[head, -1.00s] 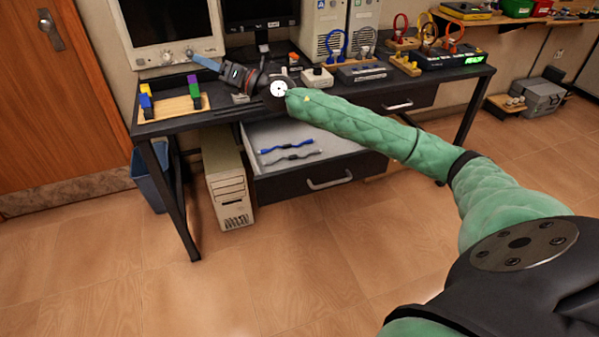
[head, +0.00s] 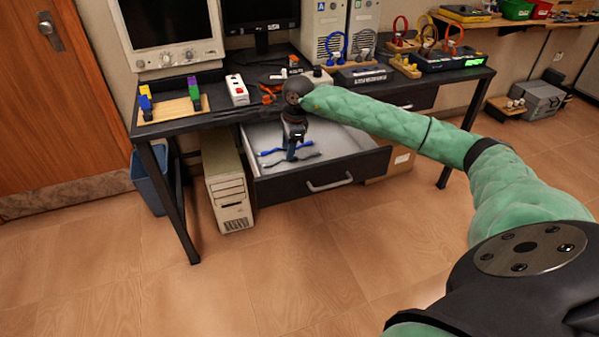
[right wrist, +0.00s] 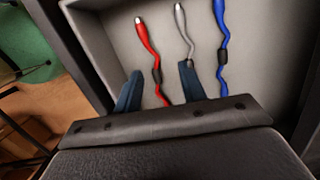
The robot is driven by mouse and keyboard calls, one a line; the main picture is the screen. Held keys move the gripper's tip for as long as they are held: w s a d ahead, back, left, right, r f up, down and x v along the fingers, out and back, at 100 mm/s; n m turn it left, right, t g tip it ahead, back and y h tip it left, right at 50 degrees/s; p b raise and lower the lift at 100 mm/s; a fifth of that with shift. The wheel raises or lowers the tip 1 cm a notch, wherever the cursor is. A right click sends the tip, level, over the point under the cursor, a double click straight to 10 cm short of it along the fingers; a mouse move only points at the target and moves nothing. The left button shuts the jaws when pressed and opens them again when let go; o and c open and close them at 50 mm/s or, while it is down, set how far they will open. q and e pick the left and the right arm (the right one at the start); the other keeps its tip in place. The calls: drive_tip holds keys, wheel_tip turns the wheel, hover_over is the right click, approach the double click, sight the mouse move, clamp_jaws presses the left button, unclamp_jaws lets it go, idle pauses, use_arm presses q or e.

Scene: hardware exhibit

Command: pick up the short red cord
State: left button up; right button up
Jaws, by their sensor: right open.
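The red cord (right wrist: 144,42) lies on the drawer floor in the right wrist view, with a silver tip and a dark sleeve. I cannot make it out in the head view. My right gripper (right wrist: 161,68) is open. Its two blue fingers straddle the line of the red cord, whose lower part passes between them. I cannot tell how far above the floor the fingertips are. The gripper also shows pointing down into the drawer in the head view (head: 291,150). My left gripper is not in view.
A grey cord (right wrist: 181,22) lies right of the red one, close to the right finger. A blue cord (right wrist: 222,40) lies further right. The open drawer (head: 345,143) sticks out below the desk, its walls near the hand.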

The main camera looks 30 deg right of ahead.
drive_tip(key=shift+s+d+f+n+g+h, duration=0.2)
drive_tip(key=shift+s+d+g+h, duration=0.15)
drive_tip(key=shift+s+d, duration=0.25)
drive_tip(key=shift+s+d+f+n+g+h, duration=0.1)
drive_tip(key=shift+s+d+n+g+h, duration=0.1)
drive_tip(key=shift+s+d+g+h, duration=0.3)
wheel_tip(320, 180, down, 2)
drive_tip(key=shift+d+f, duration=0.1)
drive_tip(key=shift+d, duration=0.05)
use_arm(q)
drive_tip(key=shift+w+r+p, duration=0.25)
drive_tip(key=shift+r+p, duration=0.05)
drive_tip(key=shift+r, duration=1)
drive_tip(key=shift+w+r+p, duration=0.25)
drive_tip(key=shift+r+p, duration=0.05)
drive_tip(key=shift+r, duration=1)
use_arm(e)
drive_tip(key=shift+w+f, duration=0.2)
drive_tip(key=shift+f, duration=2.5)
clamp_jaws()
